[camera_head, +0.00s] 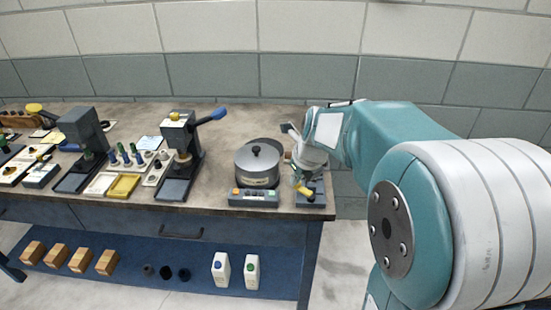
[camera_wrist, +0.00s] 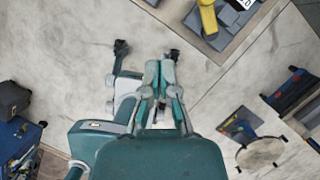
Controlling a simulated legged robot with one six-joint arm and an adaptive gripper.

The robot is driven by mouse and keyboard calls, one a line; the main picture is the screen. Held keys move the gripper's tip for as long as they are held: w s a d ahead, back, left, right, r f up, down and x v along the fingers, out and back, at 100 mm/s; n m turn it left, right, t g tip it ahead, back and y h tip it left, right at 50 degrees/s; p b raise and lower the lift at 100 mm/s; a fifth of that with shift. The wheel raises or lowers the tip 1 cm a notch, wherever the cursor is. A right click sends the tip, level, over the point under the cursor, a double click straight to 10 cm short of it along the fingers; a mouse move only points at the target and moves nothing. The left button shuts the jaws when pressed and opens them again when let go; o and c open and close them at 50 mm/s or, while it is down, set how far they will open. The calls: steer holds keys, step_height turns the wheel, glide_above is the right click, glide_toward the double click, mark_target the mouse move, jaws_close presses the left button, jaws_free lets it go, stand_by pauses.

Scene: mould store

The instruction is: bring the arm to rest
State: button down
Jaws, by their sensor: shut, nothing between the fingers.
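My arm reaches in from the right in the head view, its teal and white links bent toward the right end of the bench (camera_head: 225,120). In the wrist view my gripper (camera_wrist: 160,70) has its two teal fingers together, with nothing held between them. In the head view the arm's end is beside the grey pot (camera_head: 257,165) with its black knob, above a small device with a yellow handle (camera_head: 304,190). The gripper's fingers are hard to make out there. A yellow-handled device (camera_wrist: 208,18) also shows at the top of the wrist view, apart from the fingers.
The lower shelf (camera_head: 205,285) holds wooden blocks (camera_head: 82,259) and two white bottles (camera_head: 221,270). A tiled wall (camera_head: 300,75) stands behind.

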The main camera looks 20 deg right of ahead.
steer(key=s+a+r+n, duration=0.2)
steer(key=s+n, duration=0.5)
steer(key=n, duration=0.4)
steer(key=s+a+r+n+t, duration=0.1)
steer(key=s+a+n, duration=0.3)
steer(key=s+n, duration=0.3)
steer(key=s+a+r+n+h, duration=0.1)
steer(key=s+n, duration=0.6)
steer(key=n, duration=0.8)
steer(key=shift+s+a+r+t, duration=0.3)
steer(key=shift+a+r, duration=0.55)
steer(key=shift+a, duration=0.4)
steer(key=shift+w+a+n, duration=0.1)
steer(key=shift+a+n, duration=0.1)
steer(key=shift+n, duration=0.1)
